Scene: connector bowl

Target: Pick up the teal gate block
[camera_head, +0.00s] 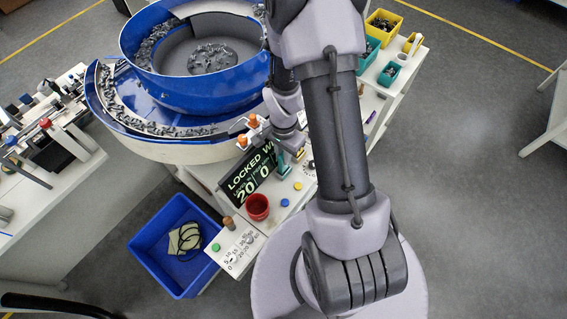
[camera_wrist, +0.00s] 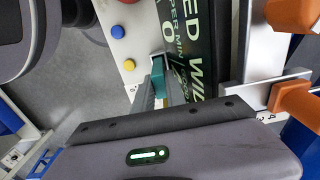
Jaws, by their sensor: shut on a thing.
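The teal gate block (camera_wrist: 158,78) shows in the wrist view as a narrow upright teal piece between my fingers, beside the dark display. In the head view a small teal part (camera_head: 283,169) shows just right of the display. My gripper (camera_wrist: 163,93) is shut on the block, and the fingers and wrist body hide its lower part. I cannot tell whether the block is clear of the surface below it.
The black display (camera_head: 249,178) reads "LOCKED" and stands close by. A blue bowl feeder (camera_head: 190,95) is behind it. A blue bin (camera_head: 150,250) stands on the floor.

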